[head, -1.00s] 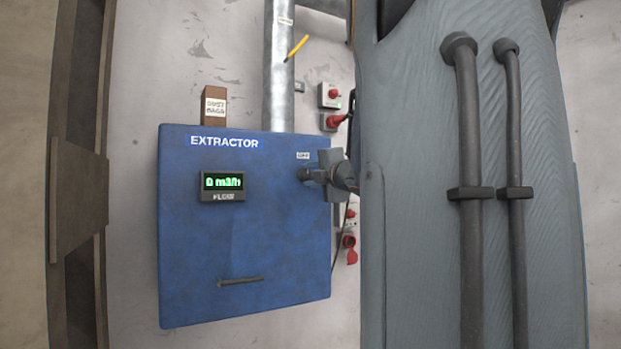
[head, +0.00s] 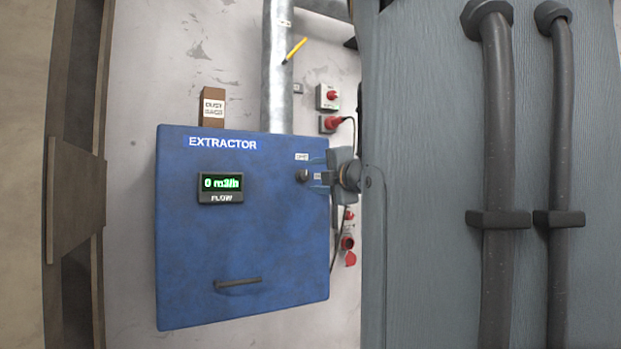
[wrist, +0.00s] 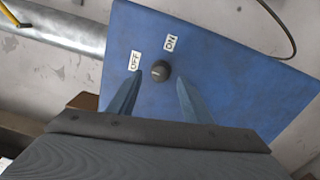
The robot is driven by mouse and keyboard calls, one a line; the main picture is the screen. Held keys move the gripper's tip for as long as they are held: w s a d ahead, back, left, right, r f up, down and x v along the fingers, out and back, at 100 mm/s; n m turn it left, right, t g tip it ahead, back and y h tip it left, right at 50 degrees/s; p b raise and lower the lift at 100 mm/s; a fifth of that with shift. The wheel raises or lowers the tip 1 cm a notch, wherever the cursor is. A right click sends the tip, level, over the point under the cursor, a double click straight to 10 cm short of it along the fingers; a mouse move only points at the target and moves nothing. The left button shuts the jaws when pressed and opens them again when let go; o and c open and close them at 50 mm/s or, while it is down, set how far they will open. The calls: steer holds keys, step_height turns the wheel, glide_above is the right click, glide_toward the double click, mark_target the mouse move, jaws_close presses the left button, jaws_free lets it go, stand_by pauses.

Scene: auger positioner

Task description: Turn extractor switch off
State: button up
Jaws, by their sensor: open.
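The blue extractor box (head: 190,270) hangs on the wall in the head view, and its display (head: 221,187) reads 0 m3/h above the word FLOW. The dark round switch knob (head: 302,176) is at its upper right; the knob also shows in the wrist view (wrist: 160,71). In the wrist view the OFF label (wrist: 135,61) is left of the knob and the ON label (wrist: 171,43) is above it. My gripper (wrist: 155,92) is open, its fingers on either side of and just short of the knob. The knob is clear of both fingers in the picture.
A metal duct (head: 278,80) with a yellow lever (head: 295,49) rises behind the box. Red-and-grey switch boxes (head: 328,97) are on the wall right of the duct. A brown box (head: 212,107) sits above the extractor. My arm hides the right side of the head view.

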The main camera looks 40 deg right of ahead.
steer(key=shift+v, duration=1.7)
